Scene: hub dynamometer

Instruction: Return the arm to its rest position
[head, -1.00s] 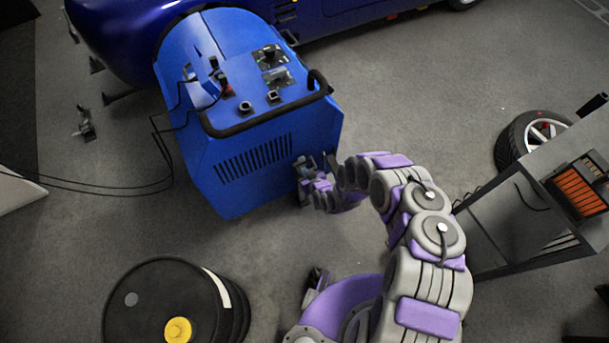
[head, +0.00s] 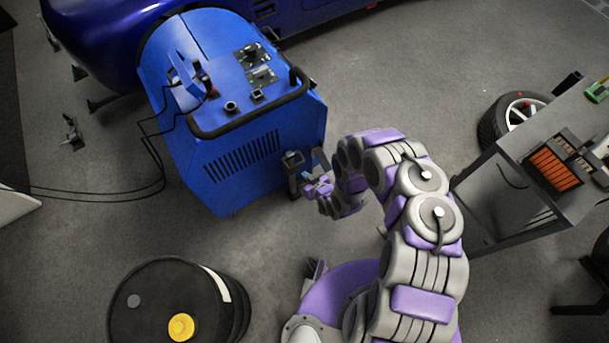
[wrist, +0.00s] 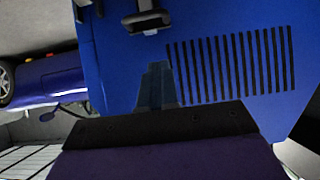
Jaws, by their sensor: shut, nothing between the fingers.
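My gripper (head: 300,172) is at the end of my bent grey and purple arm in the head view, close in front of the lower right side of the blue hub dynamometer (head: 238,110). Its fingers are shut and empty. In the wrist view the closed dark fingers (wrist: 156,85) point at the blue cabinet's slotted vent panel (wrist: 230,62). I cannot tell the exact gap between fingers and cabinet.
A black drum (head: 150,300) with a yellow cap stands at the lower left. A grey cart (head: 500,210) with orange items stands at the right, a wheel (head: 505,118) behind it. A blue car (head: 110,45) is at the back. Cables (head: 95,195) lie on the left floor.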

